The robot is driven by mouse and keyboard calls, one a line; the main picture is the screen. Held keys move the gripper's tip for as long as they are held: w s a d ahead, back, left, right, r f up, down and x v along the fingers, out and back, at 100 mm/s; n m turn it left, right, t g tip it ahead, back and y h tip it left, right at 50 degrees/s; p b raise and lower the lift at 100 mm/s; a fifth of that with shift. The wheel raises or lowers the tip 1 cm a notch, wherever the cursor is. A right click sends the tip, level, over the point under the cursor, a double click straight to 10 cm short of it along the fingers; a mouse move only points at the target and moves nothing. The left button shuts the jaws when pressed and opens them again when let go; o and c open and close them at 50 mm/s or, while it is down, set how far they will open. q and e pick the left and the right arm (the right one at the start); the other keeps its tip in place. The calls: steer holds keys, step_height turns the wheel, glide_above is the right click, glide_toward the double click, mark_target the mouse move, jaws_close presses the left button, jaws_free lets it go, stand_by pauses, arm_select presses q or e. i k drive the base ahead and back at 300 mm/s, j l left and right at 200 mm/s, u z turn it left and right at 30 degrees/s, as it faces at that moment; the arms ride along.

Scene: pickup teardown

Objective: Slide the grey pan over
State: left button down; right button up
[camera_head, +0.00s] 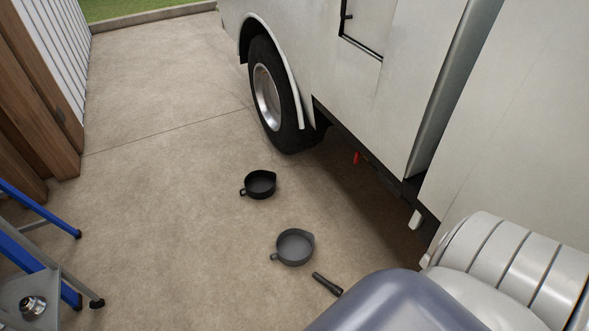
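The grey pan (294,247) stands upright on the concrete ground near the middle of the head view. It looks empty, with a short handle on its left side. A black pan (260,185) stands apart from it, farther back and a little to the left. Neither of my grippers shows, and nothing visible is touching the grey pan.
A dark cylindrical object (327,284) lies just in front of the grey pan. A white truck (330,70) with a black tyre (275,95) stands to the right. A blue and grey stepladder (40,265) stands at the left. The concrete left of the pans is clear.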

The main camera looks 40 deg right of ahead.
mark_target(293, 247)
steer(key=z, duration=1.2)
steer(key=j, duration=0.1)
steer(key=i+z, duration=0.05)
